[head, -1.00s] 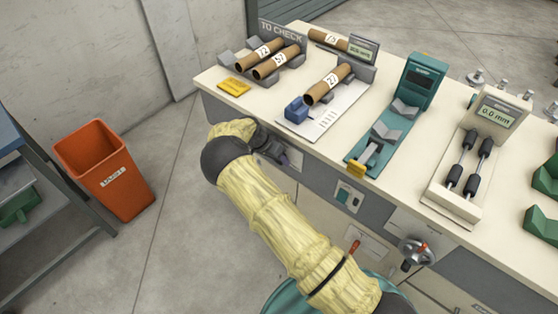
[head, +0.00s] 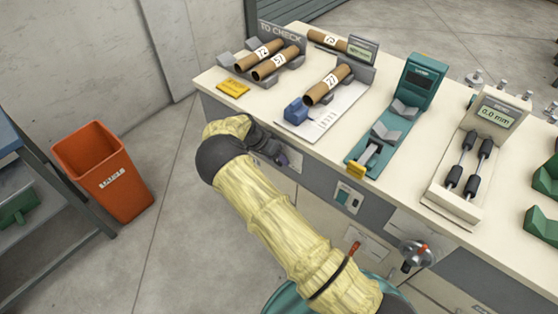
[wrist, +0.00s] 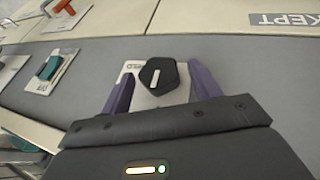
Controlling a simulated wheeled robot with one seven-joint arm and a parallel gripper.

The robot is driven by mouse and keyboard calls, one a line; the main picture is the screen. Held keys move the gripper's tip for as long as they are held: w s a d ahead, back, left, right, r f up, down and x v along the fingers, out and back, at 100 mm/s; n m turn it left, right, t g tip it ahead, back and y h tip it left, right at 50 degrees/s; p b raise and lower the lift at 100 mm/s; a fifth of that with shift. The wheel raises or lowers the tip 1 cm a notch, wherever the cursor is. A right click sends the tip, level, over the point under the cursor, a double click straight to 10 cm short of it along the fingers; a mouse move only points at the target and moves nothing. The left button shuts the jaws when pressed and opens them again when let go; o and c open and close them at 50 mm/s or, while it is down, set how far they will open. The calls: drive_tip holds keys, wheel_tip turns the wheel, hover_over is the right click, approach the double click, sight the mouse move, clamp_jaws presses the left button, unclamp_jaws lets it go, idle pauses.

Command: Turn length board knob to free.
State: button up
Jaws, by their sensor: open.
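A dark knob (wrist: 159,76) with a white pointer bar sits on a small pale labelled plate on the grey front panel in the wrist view. Its label is partly covered and I cannot read it fully. My gripper (wrist: 156,88) is open, with one purple finger on each side of the knob and visible gaps between. In the head view my gripper (head: 281,157) is at the bench's front panel, below the length board (head: 327,122) that carries a tube marked 27. The knob is hidden there by my arm.
A teal switch (wrist: 49,68) on a plate and a red-handled crank (wrist: 62,8) are on the same front in the wrist view. The bench top (head: 250,100) overhangs above my gripper. An orange bin (head: 105,170) stands on the floor at left.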

drive_tip(key=v, duration=1.5)
drive_tip(key=shift+b, duration=0.4)
drive_tip(key=s+d+r+n+g+y+p, duration=0.1)
drive_tip(key=s+d+r+y+p, duration=0.15)
drive_tip(key=d+r, duration=0.45)
drive_tip(key=s+d+r+y+p, duration=0.1)
drive_tip(key=s+d+r+p, duration=0.15)
drive_tip(key=d, duration=0.85)
drive_tip(key=s+d+r+n+t+y+p, duration=0.1)
drive_tip(key=s+d+r+n+p, duration=0.1)
drive_tip(key=s, duration=0.8)
drive_tip(key=s+d+r+n+t+y+p, duration=0.1)
drive_tip(key=s+d+r, duration=0.4)
drive_tip(key=s, duration=0.6)
wheel_tip(320, 180, up, 2)
drive_tip(key=n+p, duration=0.1)
drive_tip(key=n, duration=0.1)
drive_tip(key=shift+d+n, duration=0.15)
drive_tip(key=shift+n, duration=0.25)
